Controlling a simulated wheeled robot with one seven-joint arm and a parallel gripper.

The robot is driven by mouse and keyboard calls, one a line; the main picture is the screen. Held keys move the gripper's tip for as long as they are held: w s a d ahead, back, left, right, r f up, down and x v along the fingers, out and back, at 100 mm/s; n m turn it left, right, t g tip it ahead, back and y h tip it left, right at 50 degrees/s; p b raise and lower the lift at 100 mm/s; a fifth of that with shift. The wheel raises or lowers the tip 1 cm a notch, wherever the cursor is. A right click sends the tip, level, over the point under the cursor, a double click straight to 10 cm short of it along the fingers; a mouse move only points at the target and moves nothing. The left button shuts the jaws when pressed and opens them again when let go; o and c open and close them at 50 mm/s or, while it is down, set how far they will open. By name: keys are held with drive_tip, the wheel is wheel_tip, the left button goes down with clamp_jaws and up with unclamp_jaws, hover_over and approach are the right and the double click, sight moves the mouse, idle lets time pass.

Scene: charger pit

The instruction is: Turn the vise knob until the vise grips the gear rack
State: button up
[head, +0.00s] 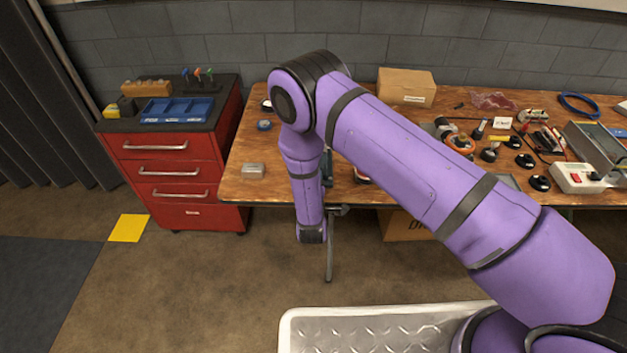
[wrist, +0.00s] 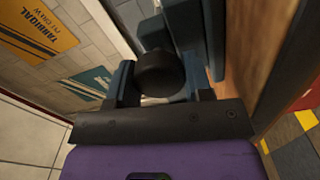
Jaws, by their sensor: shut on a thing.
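In the wrist view my gripper (wrist: 160,88) is shut on a dark round knob (wrist: 160,72), with one finger on each side of it. The blue-grey body of the vise (wrist: 204,42) stands just beyond the knob, close to the wooden table edge. In the head view my purple arm hangs down in front of the table edge and hides most of the vise and the knob. I cannot make out the gear rack or the vise jaws' grip in either view.
The wooden workbench (head: 235,186) has a small metal block (head: 253,171) at left and a cardboard box (head: 406,87) at the back. Several tools and dark round parts crowd its right side. A red drawer cabinet (head: 172,177) stands left.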

drive_tip(key=shift+s+m, duration=0.1)
drive_tip(key=shift+m, duration=1.8)
drive_tip(key=o, duration=0.9)
drive_tip(key=s, duration=1)
drive_tip(key=shift+s+a, duration=0.15)
drive_tip(key=shift+s, duration=0.2)
